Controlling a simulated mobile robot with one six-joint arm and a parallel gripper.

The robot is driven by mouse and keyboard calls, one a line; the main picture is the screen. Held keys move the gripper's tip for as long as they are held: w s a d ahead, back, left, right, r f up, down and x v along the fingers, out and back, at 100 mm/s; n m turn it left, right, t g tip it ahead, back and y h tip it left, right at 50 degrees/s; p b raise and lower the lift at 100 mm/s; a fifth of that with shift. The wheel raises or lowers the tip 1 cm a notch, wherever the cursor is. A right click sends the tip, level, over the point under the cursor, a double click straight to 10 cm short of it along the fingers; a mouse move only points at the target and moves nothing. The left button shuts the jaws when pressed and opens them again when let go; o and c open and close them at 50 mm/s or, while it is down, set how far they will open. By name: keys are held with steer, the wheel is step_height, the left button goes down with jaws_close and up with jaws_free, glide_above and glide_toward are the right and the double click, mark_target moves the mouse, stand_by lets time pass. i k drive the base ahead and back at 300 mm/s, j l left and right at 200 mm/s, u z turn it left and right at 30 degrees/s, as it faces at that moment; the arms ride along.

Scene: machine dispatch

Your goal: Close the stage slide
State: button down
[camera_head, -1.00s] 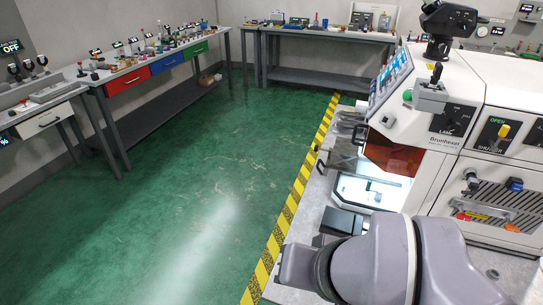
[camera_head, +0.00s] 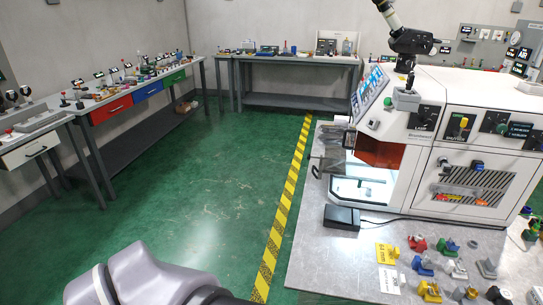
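The white laser machine (camera_head: 408,157) stands on the grey bench at the right. Its lit work opening, below an orange window (camera_head: 376,150), holds a pale flat plate (camera_head: 362,190) that looks like the stage. Its front edge lies near the opening's front left. Dark handle-like parts (camera_head: 316,171) stand left of the opening; I cannot tell whether they belong to the slide. How far the slide is out is unclear. My grey arm shows at the bottom left, away from the machine. My gripper is out of view.
A black box (camera_head: 341,217) with a cable sits before the opening. Several coloured blocks and a yellow tag (camera_head: 388,254) lie on the bench front (camera_head: 330,260). Yellow-black tape (camera_head: 285,215) runs along the floor by the bench. The green floor (camera_head: 190,220) is open; tables line the left and back.

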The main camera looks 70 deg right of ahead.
mark_target(328, 167)
steer(key=i+z, duration=0.45)
steer(key=i+j+z, duration=0.1)
steer(key=i+z, duration=0.4)
steer(key=i+j+z, duration=0.25)
steer(key=z, duration=0.2)
steer(key=i+l+z, duration=0.65)
steer(key=z, duration=0.15)
steer(key=i+l+z, duration=0.1)
steer(key=i+z, duration=0.75)
steer(key=i+l+u, duration=0.1)
steer(key=i+l, duration=0.1)
steer(key=i, duration=0.05)
